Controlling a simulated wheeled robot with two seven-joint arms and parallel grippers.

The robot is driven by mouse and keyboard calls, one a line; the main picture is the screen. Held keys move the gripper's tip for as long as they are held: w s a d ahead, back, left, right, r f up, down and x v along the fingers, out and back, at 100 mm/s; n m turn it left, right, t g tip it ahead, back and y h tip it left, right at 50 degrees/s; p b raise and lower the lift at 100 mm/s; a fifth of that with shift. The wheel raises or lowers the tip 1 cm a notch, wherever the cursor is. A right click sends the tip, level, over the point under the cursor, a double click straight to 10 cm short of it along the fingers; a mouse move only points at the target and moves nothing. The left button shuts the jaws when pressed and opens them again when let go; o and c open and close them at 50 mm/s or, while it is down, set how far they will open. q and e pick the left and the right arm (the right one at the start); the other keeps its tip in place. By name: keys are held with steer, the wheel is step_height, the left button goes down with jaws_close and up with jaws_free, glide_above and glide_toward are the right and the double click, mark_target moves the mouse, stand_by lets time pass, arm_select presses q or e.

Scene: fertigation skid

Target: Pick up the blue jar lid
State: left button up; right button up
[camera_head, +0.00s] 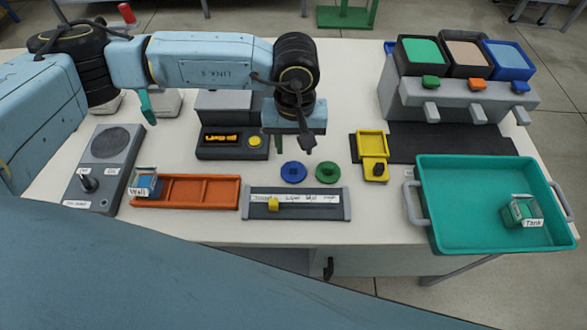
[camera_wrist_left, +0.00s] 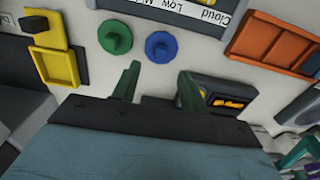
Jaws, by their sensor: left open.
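The blue jar lid (camera_head: 293,172) lies flat on the white table, a round disc with a raised knob. It also shows in the left wrist view (camera_wrist_left: 161,46). A green lid (camera_head: 328,173) of the same shape lies just to its right, and in the left wrist view (camera_wrist_left: 115,38) it is to the left of the blue one. My left gripper (camera_head: 293,146) is above the table, behind the blue lid in the head view. In the left wrist view its two green fingers (camera_wrist_left: 158,84) are apart with nothing between them, pointing toward the blue lid without touching it. My right gripper is not in view.
A grey slider panel (camera_head: 297,211) lies in front of the lids, and an orange tray (camera_head: 203,191) is to the left. A dark display box (camera_head: 230,155) stands beside my left gripper. A yellow scoop-like holder (camera_head: 371,143) and a teal tray (camera_head: 470,225) are to the right.

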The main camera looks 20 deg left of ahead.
mark_target(293, 165)
arm_select(q)
steer(key=shift+s+a+f, duration=0.1)
steer(key=shift+s+f, duration=0.05)
steer(key=shift+f, duration=3)
steer(key=shift+c, duration=0.3)
jaws_close()
